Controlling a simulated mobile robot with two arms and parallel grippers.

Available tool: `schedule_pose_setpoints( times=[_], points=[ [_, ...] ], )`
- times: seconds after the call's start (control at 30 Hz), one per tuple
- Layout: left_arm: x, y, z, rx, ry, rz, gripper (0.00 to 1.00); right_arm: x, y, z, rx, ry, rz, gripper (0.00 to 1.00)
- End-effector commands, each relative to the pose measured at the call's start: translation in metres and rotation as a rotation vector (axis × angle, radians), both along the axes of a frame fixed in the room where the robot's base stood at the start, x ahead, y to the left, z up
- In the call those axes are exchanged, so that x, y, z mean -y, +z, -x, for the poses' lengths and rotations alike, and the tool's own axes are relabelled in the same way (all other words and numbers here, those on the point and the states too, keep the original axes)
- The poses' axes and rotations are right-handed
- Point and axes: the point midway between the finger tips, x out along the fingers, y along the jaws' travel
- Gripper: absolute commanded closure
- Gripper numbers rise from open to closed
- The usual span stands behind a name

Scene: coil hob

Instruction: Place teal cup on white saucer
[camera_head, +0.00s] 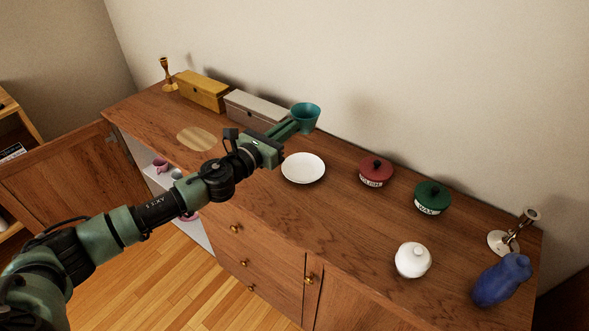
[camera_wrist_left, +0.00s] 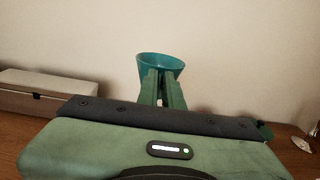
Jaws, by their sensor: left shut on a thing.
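The teal cup (camera_head: 306,114) is held in the air by my left gripper (camera_head: 297,124), which is shut on it. In the left wrist view the cup (camera_wrist_left: 160,64) shows upright between the fingertips (camera_wrist_left: 160,84), its lower part hidden by the fingers. The white saucer (camera_head: 303,169) lies on the sideboard top, empty, below the cup in the head view and a little nearer to me. The cup and saucer are apart. My right gripper is not in view.
The wooden sideboard (camera_head: 265,205) holds a yellow box (camera_head: 203,92), a grey box (camera_head: 252,110), a red lidded pot (camera_head: 376,173), a green lidded pot (camera_head: 432,198), a white pot (camera_head: 412,262), a blue vase (camera_head: 501,280) and two candlesticks. Its left door (camera_head: 75,180) stands open.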

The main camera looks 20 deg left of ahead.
Motion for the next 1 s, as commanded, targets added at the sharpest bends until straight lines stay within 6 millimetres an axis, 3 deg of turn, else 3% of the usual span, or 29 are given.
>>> schedule_pose_setpoints(
  times=[0.03, 0.33, 0.6, 0.8, 1.0],
  points=[
    [0.001, -0.023, 0.001, -0.005, 0.002, 0.004, 1.00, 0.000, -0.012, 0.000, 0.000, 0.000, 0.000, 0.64],
    [0.001, -0.100, 0.001, -0.003, 0.002, 0.006, 1.00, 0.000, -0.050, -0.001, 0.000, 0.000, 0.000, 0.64],
    [0.000, -0.125, 0.000, 0.001, 0.001, 0.003, 1.00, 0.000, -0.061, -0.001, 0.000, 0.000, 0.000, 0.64],
    [0.000, -0.154, 0.000, -0.001, 0.002, 0.004, 1.00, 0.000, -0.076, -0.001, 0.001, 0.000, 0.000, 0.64],
    [0.000, -0.159, 0.000, 0.002, 0.001, 0.001, 1.00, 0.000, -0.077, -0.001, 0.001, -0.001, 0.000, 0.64]
  ],
)
